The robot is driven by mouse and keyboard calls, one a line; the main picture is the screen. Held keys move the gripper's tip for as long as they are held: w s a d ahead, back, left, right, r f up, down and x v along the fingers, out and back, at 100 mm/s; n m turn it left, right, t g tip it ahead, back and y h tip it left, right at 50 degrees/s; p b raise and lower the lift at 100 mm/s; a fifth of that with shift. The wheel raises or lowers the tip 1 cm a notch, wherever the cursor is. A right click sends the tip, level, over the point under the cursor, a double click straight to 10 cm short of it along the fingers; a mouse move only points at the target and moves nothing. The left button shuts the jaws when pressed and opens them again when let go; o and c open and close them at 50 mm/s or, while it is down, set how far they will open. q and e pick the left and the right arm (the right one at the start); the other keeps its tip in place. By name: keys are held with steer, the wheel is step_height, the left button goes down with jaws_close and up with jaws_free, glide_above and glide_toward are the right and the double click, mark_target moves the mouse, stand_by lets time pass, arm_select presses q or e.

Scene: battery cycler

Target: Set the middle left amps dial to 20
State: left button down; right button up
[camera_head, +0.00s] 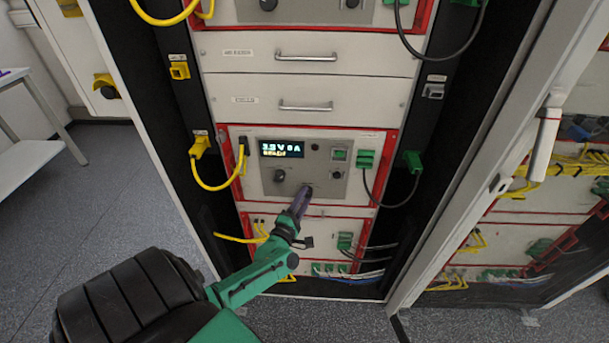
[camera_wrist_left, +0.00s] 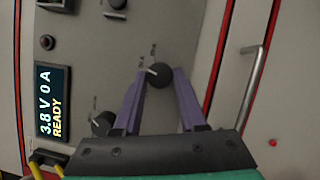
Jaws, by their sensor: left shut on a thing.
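The middle unit's control panel (camera_head: 318,160) has a lit display (camera_head: 281,149). In the left wrist view the display (camera_wrist_left: 52,102) reads 3.8 V, 0 A, READY. One black dial (camera_head: 279,175) sits under the display and is free; it also shows in the left wrist view (camera_wrist_left: 103,123). My left gripper (camera_head: 305,190) is at a second black dial (camera_wrist_left: 161,77), lower and to the right. Its purple fingers are shut on that dial, one on each side. A white pointer mark shows on it. The small labels beside it are too blurred to read surely. My right gripper is not in view.
Yellow cables (camera_head: 213,187) hang left of the panel and a dark cable (camera_head: 385,205) with green plugs hangs right. Drawers with handles (camera_head: 306,107) are above. An open rack door frame (camera_head: 480,150) stands at right. Grey floor (camera_head: 120,190) is clear at left.

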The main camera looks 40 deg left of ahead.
arm_select(q)
steer(key=shift+m+p, duration=0.3)
steer(key=shift+m, duration=0.1)
steer(key=shift+c, duration=2.3)
jaws_free()
steer(key=shift+s, duration=0.1)
steer(key=r+v, duration=0.1)
steer(key=v, duration=1.3)
steer(key=shift+s+f+b, duration=0.2)
steer(key=shift+b, duration=0.1)
steer(key=shift+d, duration=0.1)
